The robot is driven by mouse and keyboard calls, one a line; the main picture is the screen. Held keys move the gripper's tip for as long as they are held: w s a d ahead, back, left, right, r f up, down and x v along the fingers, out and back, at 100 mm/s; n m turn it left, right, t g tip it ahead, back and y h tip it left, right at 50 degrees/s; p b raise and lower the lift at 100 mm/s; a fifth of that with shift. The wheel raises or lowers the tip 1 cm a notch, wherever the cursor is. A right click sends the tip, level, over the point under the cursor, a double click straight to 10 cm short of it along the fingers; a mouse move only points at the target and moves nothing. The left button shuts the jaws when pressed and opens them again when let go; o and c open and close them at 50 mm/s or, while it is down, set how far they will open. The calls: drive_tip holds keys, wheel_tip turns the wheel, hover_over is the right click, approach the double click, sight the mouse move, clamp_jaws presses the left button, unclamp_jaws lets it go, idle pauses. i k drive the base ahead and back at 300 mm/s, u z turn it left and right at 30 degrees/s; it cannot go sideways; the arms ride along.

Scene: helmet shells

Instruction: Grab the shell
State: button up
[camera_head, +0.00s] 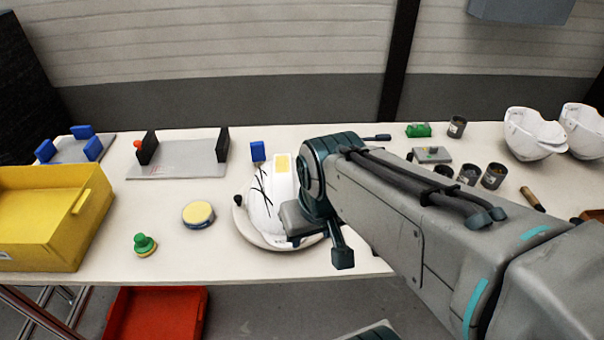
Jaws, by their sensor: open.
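A white helmet shell (262,216) with black cracks or straps and a yellow patch rests on a pale round base near the front middle of the table. My gripper (318,230) is just right of this shell, at the end of my arm, which reaches in from the lower right. The gripper is open. The gripper and arm hide the right side of the shell, and I cannot tell whether they touch. Two more white shells, one (532,138) and another (584,128), lie at the far right of the table.
A yellow bin (40,235) stands at left. A yellow-topped round tin (198,213) and a green-knobbed stamp (145,244) lie left of the shell. A grey plate fixture (180,160) is behind them. Dark cups (493,176) stand at right. A red bin (155,312) is below the table.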

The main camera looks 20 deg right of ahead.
sight(277, 181)
drive_tip(key=z, duration=0.05)
drive_tip(key=k, duration=0.5)
drive_tip(key=u, duration=0.9)
drive_tip(key=i, duration=0.85)
drive_tip(key=z, duration=1.95)
